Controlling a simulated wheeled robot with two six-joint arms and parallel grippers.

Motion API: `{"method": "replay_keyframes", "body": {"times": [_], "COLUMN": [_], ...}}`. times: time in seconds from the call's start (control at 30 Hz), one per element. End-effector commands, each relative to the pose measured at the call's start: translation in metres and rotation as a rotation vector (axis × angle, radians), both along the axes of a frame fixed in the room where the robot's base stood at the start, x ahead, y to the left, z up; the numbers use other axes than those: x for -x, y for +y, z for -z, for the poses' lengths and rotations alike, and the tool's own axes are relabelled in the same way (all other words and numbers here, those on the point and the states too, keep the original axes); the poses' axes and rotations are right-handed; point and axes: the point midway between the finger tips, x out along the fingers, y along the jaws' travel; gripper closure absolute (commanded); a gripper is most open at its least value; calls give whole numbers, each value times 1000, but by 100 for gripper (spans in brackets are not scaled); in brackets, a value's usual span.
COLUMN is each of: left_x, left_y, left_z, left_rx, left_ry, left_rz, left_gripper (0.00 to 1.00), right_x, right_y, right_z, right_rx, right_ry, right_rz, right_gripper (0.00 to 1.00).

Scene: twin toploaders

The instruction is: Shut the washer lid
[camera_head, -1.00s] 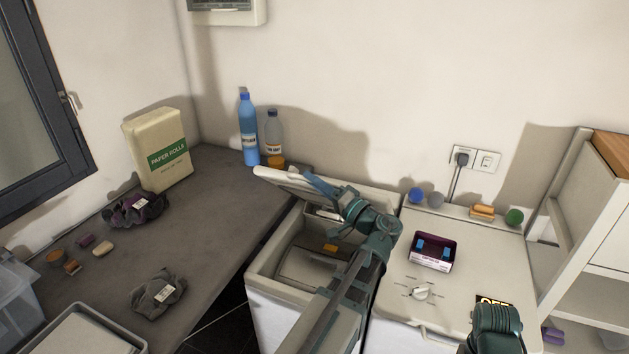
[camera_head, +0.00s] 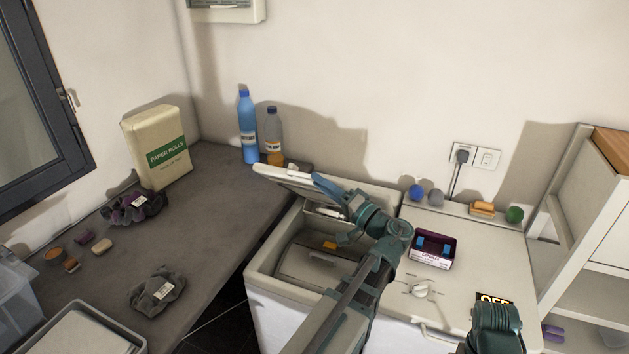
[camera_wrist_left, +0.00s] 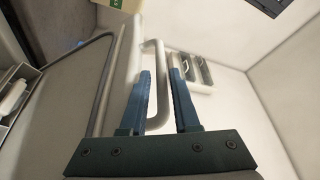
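The washer (camera_head: 257,283) on the left has its pale lid (camera_head: 268,174) tilted up at the back, and the tub opening shows. My left gripper (camera_head: 328,186) is by the lid's right part, its blue fingers apart. In the left wrist view, a pale bar handle (camera_wrist_left: 161,88) on the lid shows between the fingers' lines. I cannot tell whether they touch it. My right arm's end (camera_head: 496,325) is low at the right, over the other machine's front; its fingers are hidden.
The closed machine (camera_head: 480,255) beside the washer carries a small dark box (camera_head: 434,249), balls and a sponge. A blue bottle (camera_head: 248,130) and a clear bottle (camera_head: 273,140) stand behind the lid on the dark counter (camera_head: 225,190). A shelf unit (camera_head: 590,230) is at the right.

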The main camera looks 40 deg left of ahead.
Motion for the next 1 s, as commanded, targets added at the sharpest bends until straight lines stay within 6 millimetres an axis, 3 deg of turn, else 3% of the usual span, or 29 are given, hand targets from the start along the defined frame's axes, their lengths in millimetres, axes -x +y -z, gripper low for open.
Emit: {"method": "replay_keyframes", "body": {"times": [0.2,0.5,1.0], "left_x": [5,10,12], "left_y": [-50,-96,-107], "left_z": [11,18,19], "left_rx": [0,0,0], "left_ry": [1,0,1], "left_rz": [4,1,0], "left_gripper": [70,70,70], "right_x": [0,0,0], "right_y": [0,0,0], "right_z": [11,18,19], "right_rx": [0,0,0], "right_ry": [0,0,0], "right_rz": [0,0,0], "right_gripper": [0,0,0]}}
